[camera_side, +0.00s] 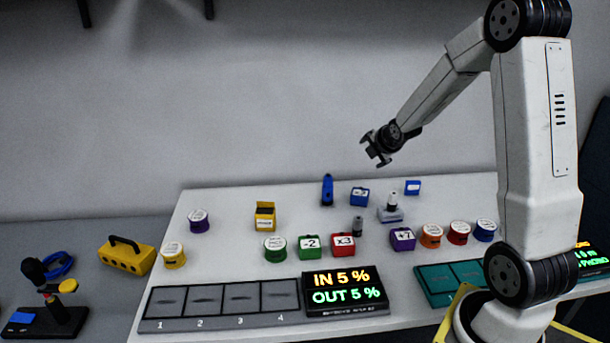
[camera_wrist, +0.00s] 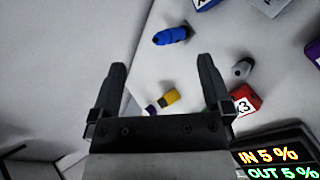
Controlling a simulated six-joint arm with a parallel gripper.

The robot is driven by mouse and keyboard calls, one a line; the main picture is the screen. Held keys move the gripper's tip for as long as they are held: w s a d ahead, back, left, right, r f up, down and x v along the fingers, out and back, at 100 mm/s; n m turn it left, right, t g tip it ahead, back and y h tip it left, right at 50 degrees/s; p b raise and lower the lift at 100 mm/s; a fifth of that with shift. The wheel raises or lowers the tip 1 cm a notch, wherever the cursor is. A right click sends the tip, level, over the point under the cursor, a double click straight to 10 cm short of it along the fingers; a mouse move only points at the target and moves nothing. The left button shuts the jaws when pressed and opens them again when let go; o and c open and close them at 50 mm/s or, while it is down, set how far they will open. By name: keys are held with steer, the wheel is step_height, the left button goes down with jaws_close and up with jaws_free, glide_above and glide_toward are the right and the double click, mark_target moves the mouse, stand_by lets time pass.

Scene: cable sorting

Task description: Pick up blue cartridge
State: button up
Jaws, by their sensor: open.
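The blue cartridge (camera_side: 359,197), a small box with a white label, sits on the white table toward the back. In the wrist view, a blue labelled box (camera_wrist: 204,4) that appears to be it is cut off by the top edge. My gripper (camera_side: 371,152) is open and empty, in the air well above the back of the table. In the wrist view my gripper (camera_wrist: 162,68) shows two dark fingers spread wide with nothing held between them. The blue cartridge lies beyond the fingertips there, up and to the right.
A blue upright object (camera_side: 327,190) stands left of the cartridge, and a grey-and-blue device (camera_side: 390,211) stands to its right. Green (camera_side: 311,247), red (camera_side: 342,245) and purple (camera_side: 402,239) cartridges sit nearer the front. A numbered slot tray (camera_side: 222,304) and a display (camera_side: 345,291) line the front edge.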

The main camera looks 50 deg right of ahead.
steer(key=s+d+n+h, duration=0.35)
steer(key=d+n, duration=0.25)
steer(key=d, duration=0.7)
steer(key=n+t+h, duration=0.1)
steer(key=n, duration=0.4)
glide_above(414, 181)
steer(key=s+a, duration=0.3)
steer(key=s, duration=0.1)
steer(key=f, duration=0.1)
steer(key=shift+m, duration=0.3)
steer(key=f, duration=1.5)
steer(key=shift+w+a, duration=0.15)
steer(key=shift+w, duration=0.15)
steer(key=shift+f, duration=0.15)
steer(key=shift+w, duration=0.1)
steer(key=shift+x, duration=1.25)
steer(key=shift+w+f, duration=0.1)
steer(key=shift+x, duration=2.5)
